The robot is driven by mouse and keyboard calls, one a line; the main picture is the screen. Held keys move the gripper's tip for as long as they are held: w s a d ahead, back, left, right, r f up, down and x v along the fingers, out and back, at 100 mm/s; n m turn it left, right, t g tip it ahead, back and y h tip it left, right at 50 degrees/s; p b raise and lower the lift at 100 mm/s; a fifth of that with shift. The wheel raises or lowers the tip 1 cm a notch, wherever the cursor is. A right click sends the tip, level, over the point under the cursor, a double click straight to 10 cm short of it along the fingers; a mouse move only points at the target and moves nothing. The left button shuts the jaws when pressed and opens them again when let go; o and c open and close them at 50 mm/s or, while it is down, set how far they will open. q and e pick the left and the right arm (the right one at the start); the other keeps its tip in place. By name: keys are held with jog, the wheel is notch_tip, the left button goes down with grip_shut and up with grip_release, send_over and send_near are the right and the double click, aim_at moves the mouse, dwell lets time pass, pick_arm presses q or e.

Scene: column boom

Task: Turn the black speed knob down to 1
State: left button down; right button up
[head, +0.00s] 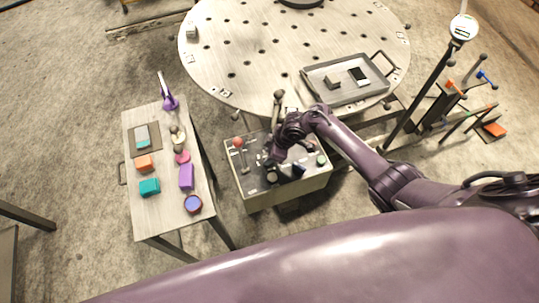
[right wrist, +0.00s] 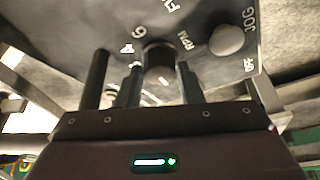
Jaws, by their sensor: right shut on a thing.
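The control box (head: 288,193) stands between the small table and the round plate in the head view. My right gripper (head: 274,160) reaches down to its top panel from the right. In the right wrist view, the black speed knob (right wrist: 159,58) sits between the two fingers of my right gripper (right wrist: 160,85), which is shut on it. A short pale mark shows on the knob's near side. White numerals, among them a 6, and the letters RPM are printed around it. The scale's 1 cannot be made out. The gripper hides the knob in the head view. My left gripper is out of view.
A red-topped lever (head: 238,142) and a green button (head: 321,160) are on the same panel. A grey button (right wrist: 227,40) sits near the JOG label. The small table (head: 152,215) holds several coloured blocks; a tray (head: 345,97) lies on the round plate (head: 250,50).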

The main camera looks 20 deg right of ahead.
jog(key=shift+n+g, duration=0.3)
jog(key=shift+n, duration=0.4)
jog(key=o, duration=1)
jog(key=shift+c, duration=0.2)
jog(key=v, duration=0.7)
jog(key=shift+d+r, duration=0.2)
jog(key=shift+r, duration=0.1)
jog(key=shift+s, duration=0.1)
